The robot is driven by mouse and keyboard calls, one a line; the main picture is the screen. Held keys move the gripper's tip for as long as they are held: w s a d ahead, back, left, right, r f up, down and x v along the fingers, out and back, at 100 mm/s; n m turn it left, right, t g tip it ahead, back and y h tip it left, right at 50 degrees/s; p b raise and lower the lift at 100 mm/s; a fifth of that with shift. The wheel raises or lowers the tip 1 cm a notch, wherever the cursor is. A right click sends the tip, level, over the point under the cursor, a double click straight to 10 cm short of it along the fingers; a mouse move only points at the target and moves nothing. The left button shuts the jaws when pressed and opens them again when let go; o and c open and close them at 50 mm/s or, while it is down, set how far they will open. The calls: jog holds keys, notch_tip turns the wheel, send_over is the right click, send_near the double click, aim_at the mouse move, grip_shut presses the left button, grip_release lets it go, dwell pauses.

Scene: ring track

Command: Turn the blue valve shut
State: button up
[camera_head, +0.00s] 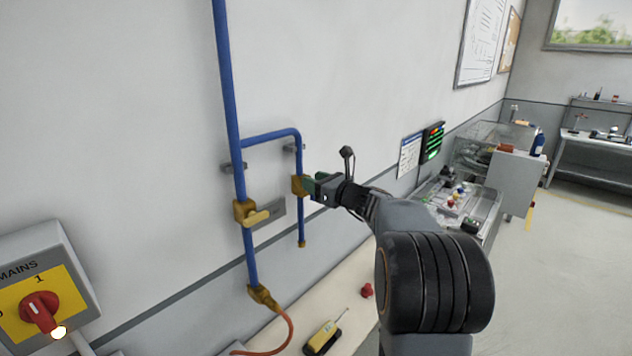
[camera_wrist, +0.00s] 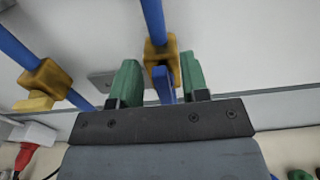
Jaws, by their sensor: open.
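The blue valve has a brass body (camera_head: 298,186) on the thinner branch pipe at the right of the blue pipework. In the wrist view its brass body (camera_wrist: 159,55) is at top centre, with a blue handle (camera_wrist: 163,86) pointing toward my palm. My gripper (camera_head: 314,185) is at this valve in the head view and hides its handle there. In the wrist view the green fingers of my gripper (camera_wrist: 160,72) are open, one on each side of the blue handle. Gaps show on both sides of it.
A second brass valve (camera_head: 245,212) with a yellow handle (camera_head: 257,218) is on the main blue pipe, left of my gripper. A mains switch box (camera_head: 45,285) is at lower left. A yellow handheld device (camera_head: 323,337) lies on the bench below.

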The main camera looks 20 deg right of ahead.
jog(key=shift+c, duration=0.4)
grip_shut()
jog(key=shift+f, duration=0.1)
jog(key=a+f+n+b, duration=0.1)
jog(key=n+b, duration=0.5)
jog(key=b, duration=0.2)
jog(key=n+b, duration=0.6)
jog(key=b, duration=0.2)
jog(key=s+a+f+n+b, duration=0.1)
jog(key=n+b, duration=0.5)
jog(key=b, duration=0.2)
jog(key=shift+s+a+f+b, duration=0.1)
jog(key=shift+a+f+b, duration=0.2)
jog(key=shift+f+b, duration=0.1)
